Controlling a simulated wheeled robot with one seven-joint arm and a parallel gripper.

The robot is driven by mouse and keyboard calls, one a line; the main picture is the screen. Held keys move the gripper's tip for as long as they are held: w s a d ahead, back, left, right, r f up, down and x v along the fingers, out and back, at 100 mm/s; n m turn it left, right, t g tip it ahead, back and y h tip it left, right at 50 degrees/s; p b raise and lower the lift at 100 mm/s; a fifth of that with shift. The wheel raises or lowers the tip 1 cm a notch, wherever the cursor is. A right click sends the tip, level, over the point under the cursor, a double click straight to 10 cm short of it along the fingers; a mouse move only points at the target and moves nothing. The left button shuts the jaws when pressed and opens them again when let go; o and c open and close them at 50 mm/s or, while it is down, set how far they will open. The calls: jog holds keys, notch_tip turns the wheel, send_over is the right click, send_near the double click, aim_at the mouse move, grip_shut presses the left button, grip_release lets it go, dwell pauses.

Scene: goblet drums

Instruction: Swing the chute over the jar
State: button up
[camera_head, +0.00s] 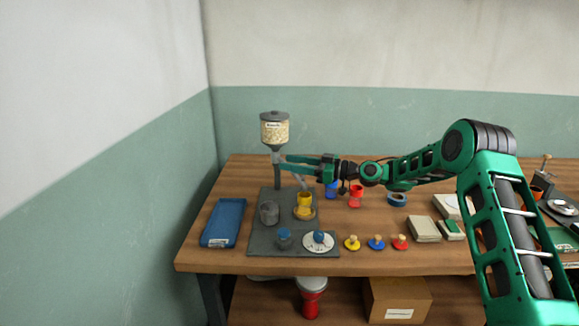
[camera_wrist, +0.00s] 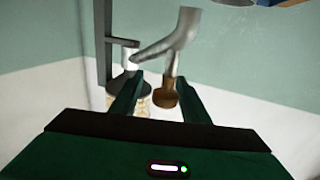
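The grain hopper (camera_head: 275,130) stands on a post above a grey base plate (camera_head: 260,243). Its grey chute (camera_head: 300,181) slopes down to the right, its lower end near the yellow jar (camera_head: 305,199); I cannot tell if it is right over it. A grey jar (camera_head: 269,212) stands left of that. In the wrist view the hopper (camera_wrist: 145,106) shows low, inverted, with the chute (camera_wrist: 178,38) above it and a brown knob (camera_wrist: 163,94) at the chute's side. My gripper (camera_head: 283,163) is open, fingers on both sides of the knob; I see no clear contact.
A blue tray (camera_head: 223,222) lies left of the plate. A blue-topped jar (camera_head: 284,238) and a white dial (camera_head: 319,241) sit at the plate's front. Several knobbed pieces (camera_head: 376,242), boxes (camera_head: 423,229) and a tape roll (camera_head: 397,199) lie to the right.

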jog(key=shift+d, duration=0.1)
jog(key=v, duration=1)
jog(key=shift+d, duration=0.3)
jog(key=shift+f, duration=0.1)
